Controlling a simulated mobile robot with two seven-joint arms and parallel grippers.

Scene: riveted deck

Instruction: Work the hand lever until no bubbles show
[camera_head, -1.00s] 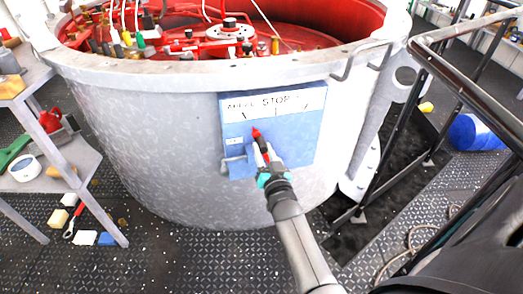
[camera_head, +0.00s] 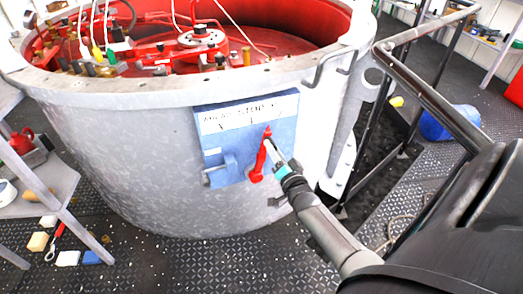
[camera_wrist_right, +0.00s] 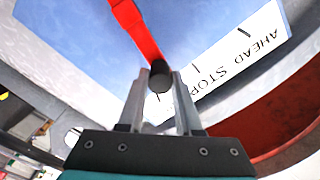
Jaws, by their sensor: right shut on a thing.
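The red hand lever (camera_head: 261,160) stands on a blue panel (camera_head: 232,143) fixed to the side of a large grey tub. Its upper end points between the middle and right marks of a white scale (camera_head: 226,118) reading "AHEAD STOP". My right gripper (camera_head: 272,149) is at the lever. In the right wrist view, its two fingers (camera_wrist_right: 160,85) are shut on the lever's black knob (camera_wrist_right: 159,79), and the red arm (camera_wrist_right: 137,28) runs beyond it. The right end of the scale's lettering is hard to read. No bubbles show. My left gripper is not in view.
The grey tub (camera_head: 120,150) has red machinery (camera_head: 165,40) inside and a handle on its rim. Black railings (camera_head: 430,90) and a blue drum (camera_head: 450,122) are at right. A grey shelf (camera_head: 45,195) stands at left. Small blocks lie on the deck.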

